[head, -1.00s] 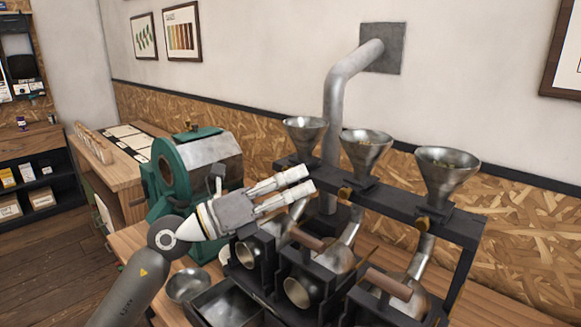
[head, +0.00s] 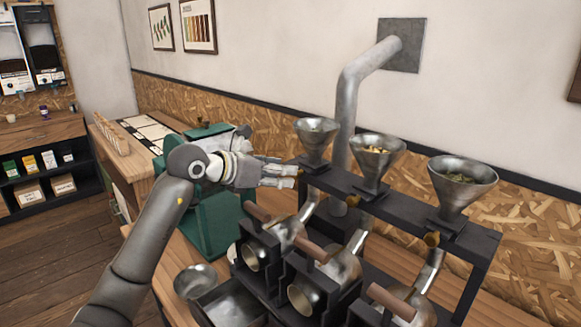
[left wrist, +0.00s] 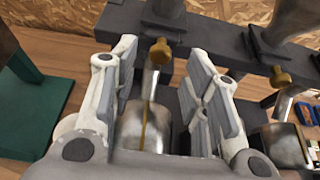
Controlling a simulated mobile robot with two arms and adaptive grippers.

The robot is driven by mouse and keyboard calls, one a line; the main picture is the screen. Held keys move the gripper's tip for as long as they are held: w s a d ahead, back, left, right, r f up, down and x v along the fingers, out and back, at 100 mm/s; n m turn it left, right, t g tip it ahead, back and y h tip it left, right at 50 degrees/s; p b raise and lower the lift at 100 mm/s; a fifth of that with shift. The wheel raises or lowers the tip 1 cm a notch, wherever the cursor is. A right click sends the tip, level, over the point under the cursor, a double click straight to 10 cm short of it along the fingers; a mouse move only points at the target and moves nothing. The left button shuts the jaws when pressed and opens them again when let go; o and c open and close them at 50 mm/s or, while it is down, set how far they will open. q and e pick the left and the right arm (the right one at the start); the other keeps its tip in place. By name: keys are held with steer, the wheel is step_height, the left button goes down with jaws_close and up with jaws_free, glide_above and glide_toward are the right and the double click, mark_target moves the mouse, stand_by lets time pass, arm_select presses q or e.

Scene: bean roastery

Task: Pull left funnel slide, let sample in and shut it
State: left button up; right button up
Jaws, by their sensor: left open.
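The left funnel (head: 316,142) is a steel cone on a dark raised rail, at the left end of the row. Its brass slide knob shows in the left wrist view (left wrist: 160,52), at the front of the rail. My left gripper (head: 291,177) is in front of the left funnel, close to the rail. In the left wrist view its fingers (left wrist: 163,62) are apart, with the knob seen between and just beyond their tips. Nothing is held. Whether a finger touches the knob cannot be told. My right gripper is out of view.
The middle funnel (head: 375,160) and right funnel (head: 461,185) stand along the same rail (head: 405,205). Steel chutes and roaster drums (head: 303,296) with wooden handles sit below. A green machine (head: 210,222) stands behind my left arm. A bowl (head: 193,281) is at front left.

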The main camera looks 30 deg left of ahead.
mark_target(308, 168)
arm_select(q)
steer(key=shift+p+x, duration=0.5)
steer(key=shift+x, duration=1.6)
steer(key=shift+c, duration=0.4)
steer(key=shift+r, duration=0.1)
jaws_close()
